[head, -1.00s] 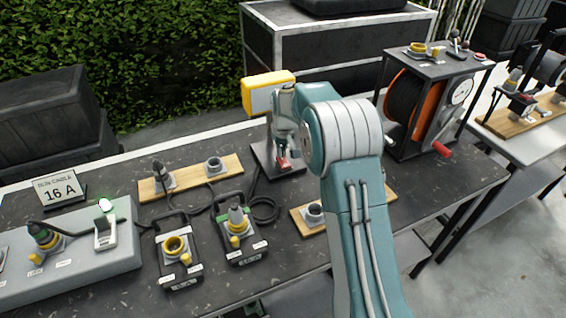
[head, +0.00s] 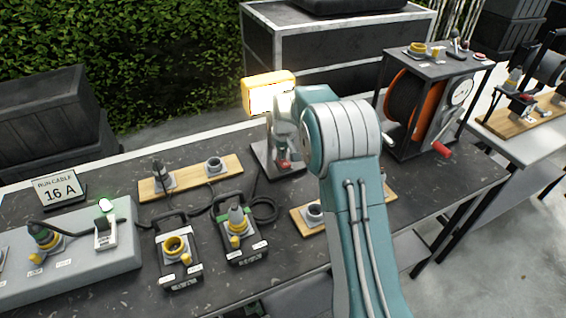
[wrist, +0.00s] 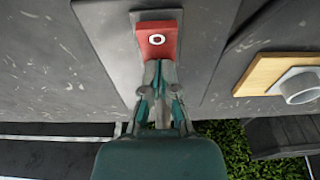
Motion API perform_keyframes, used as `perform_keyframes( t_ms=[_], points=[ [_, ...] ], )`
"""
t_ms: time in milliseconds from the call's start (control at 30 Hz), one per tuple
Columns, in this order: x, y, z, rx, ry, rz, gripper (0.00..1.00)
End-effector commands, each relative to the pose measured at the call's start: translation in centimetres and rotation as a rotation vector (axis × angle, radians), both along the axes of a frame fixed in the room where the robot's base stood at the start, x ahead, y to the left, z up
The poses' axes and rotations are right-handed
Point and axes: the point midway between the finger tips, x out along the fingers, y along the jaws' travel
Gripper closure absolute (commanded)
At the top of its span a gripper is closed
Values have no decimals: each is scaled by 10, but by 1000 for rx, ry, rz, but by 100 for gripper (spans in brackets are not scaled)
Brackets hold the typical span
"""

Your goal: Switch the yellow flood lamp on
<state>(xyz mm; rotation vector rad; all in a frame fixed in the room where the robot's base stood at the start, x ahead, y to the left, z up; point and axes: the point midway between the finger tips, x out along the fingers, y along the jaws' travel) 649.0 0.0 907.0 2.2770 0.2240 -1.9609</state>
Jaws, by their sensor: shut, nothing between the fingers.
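The yellow flood lamp (head: 268,93) stands at the back of the table, and its face glows bright white. Its dark base plate (head: 268,166) carries a red rocker switch (head: 285,165), largely hidden behind my gripper in the head view. In the wrist view the red switch (wrist: 160,40) shows a white ring mark. My gripper (wrist: 158,66) is shut and empty, its fingertips at the near edge of the switch, apparently touching it. In the head view my gripper (head: 284,150) points down at the switch.
A wooden board with grey sockets (head: 190,178) lies left of the lamp. Two cable boxes (head: 178,250) and a grey panel with a green light (head: 70,260) are nearer left. An orange cable reel (head: 425,110) stands right. Another board (head: 312,217) lies beside my arm.

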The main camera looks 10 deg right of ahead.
Motion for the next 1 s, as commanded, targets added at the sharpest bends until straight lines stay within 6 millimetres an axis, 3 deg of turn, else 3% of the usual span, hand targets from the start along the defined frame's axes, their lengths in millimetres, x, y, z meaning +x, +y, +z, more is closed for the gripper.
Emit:
perform_keyframes(
  t_ms=[1000],
  points=[
    [0, 0, 68, -1, -1, 0, 100]
  ],
)
